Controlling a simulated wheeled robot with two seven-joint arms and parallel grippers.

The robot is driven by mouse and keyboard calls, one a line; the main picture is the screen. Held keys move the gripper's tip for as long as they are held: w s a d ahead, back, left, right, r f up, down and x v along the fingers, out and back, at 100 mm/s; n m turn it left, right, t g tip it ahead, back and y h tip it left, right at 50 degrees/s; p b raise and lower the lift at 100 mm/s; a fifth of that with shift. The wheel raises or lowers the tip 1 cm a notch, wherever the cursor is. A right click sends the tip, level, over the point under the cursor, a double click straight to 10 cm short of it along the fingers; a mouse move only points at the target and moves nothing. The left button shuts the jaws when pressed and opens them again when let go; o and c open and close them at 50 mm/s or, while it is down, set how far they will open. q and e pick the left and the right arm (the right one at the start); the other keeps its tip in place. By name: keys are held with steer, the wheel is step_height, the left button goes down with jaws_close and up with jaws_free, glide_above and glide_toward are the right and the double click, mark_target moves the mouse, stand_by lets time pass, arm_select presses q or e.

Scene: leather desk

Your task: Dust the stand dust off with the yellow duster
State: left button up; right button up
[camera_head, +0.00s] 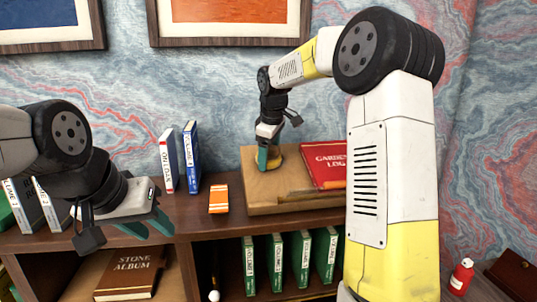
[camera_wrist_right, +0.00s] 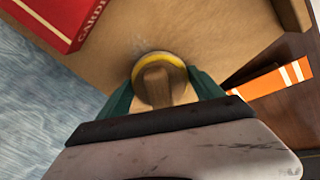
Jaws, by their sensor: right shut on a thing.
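The yellow duster (camera_wrist_right: 159,83) is round, with a yellow rim and a brown wooden handle. My right gripper (camera_wrist_right: 164,92) is shut on it, one green finger on each side. In the head view the duster (camera_head: 275,162) shows low at the left part of the wooden stand (camera_head: 262,195), mostly hidden by my right gripper (camera_head: 268,160). The stand also fills much of the right wrist view (camera_wrist_right: 210,38), with faint pale specks near the duster. I cannot tell whether the duster touches the wood. My left gripper (camera_head: 150,225) is empty and open, in front of the shelf.
A red book (camera_head: 325,163) lies on the stand, right of the duster. An orange striped box (camera_head: 219,199) lies left of the stand. A white-and-red book (camera_head: 167,162) and a blue book (camera_head: 191,157) stand behind it. Green volumes (camera_head: 277,264) fill the shelf below.

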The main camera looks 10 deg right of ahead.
mark_target(291, 161)
steer(key=shift+a, duration=0.25)
steer(key=shift+w+d+f, duration=0.1)
steer(key=shift+d, duration=3.85)
steer(key=v, duration=0.6)
steer(key=shift+a+r, duration=0.1)
steer(key=shift+r, duration=0.15)
steer(key=v, duration=0.2)
steer(key=shift+r, duration=0.35)
